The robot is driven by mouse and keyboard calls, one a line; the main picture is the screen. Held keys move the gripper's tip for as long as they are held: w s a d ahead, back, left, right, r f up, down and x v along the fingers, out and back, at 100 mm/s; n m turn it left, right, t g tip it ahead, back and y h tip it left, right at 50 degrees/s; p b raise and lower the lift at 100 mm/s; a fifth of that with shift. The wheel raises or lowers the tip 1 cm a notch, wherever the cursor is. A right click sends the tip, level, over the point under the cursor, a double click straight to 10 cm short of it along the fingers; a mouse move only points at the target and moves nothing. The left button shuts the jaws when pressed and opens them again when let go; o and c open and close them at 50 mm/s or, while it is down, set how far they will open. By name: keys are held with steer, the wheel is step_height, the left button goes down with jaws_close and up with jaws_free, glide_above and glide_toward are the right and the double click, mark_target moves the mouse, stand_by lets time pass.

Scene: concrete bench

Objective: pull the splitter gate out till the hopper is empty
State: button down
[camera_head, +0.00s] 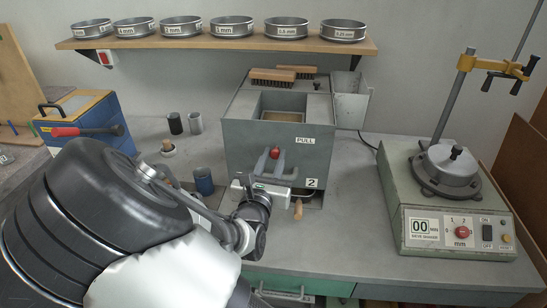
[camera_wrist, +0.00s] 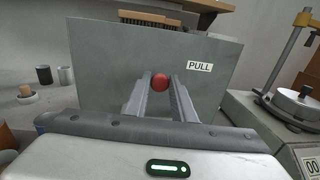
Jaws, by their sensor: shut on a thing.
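The grey splitter (camera_head: 240,140) stands on the bench, with an open hopper (camera_head: 284,100) in its top. Some tan material shows low in the hopper; its depth is hard to tell. A red knob (camera_head: 275,153) sits on the front, beside a PULL label. My gripper (camera_head: 268,162) is at this knob, its two fingers shut on it. In the wrist view the knob (camera_wrist: 160,82) is between the fingertips, in front of the grey front plate (camera_wrist: 105,60) with the PULL label. The gate itself behind the knob is not clearly seen.
A wooden handle (camera_head: 298,210) sticks out low at the splitter's front, under a label 2. A sieve shaker (camera_head: 450,200) stands right. Small cups (camera_head: 175,123) and a blue container (camera_head: 204,181) stand left, near my arm. Brushes (camera_head: 287,77) lie on the splitter's top.

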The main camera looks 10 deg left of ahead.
steer(key=s+p, duration=0.1)
steer(key=s, duration=0.3)
steer(key=shift+s+d, duration=0.1)
steer(key=shift+d, duration=0.05)
steer(key=shift+s+f, duration=0.1)
steer(key=c, duration=1.5)
jaws_free()
steer(key=shift+s, duration=0.15)
steer(key=s, duration=1.7)
steer(key=shift+s+a+p, duration=0.15)
steer(key=shift+a+p, duration=0.15)
steer(key=shift+a, duration=0.05)
